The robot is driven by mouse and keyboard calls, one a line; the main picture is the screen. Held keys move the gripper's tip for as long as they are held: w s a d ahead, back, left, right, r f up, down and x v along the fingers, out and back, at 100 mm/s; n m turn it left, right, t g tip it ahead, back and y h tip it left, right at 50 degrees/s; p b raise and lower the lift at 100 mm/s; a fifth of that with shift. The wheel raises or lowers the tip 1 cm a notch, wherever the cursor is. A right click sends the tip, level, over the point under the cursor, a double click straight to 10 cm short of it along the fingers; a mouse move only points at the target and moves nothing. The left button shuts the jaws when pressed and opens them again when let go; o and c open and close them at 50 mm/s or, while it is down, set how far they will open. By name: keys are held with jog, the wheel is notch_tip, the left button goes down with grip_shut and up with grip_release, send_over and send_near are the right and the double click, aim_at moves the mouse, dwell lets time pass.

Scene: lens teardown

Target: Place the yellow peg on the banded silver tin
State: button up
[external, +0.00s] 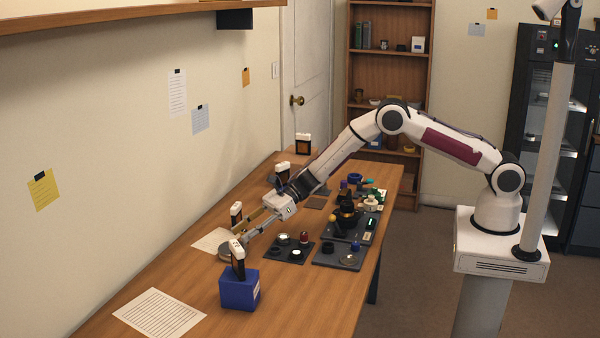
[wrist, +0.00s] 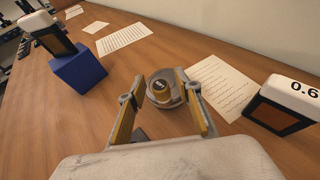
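The silver tin (wrist: 155,101) lies on the table in the wrist view, round and grey with a darker rim. In the external view my gripper (external: 243,230) reaches down over the left part of the table. The tin (external: 226,253) shows there partly behind the blue block and display; the peg is hidden or too small to tell. Bands on the tin are not clear.
A blue block (external: 239,291) carrying a display stands close in front of the tin. Another display (wrist: 288,104) stands right of my gripper in the wrist view. Dark trays (external: 289,249) with small parts lie to the right. Paper sheets (external: 159,313) lie flat.

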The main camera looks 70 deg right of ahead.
jog(key=shift+r, duration=0.15)
jog(key=v, duration=1.2)
dwell(0.4)
dwell(0.7)
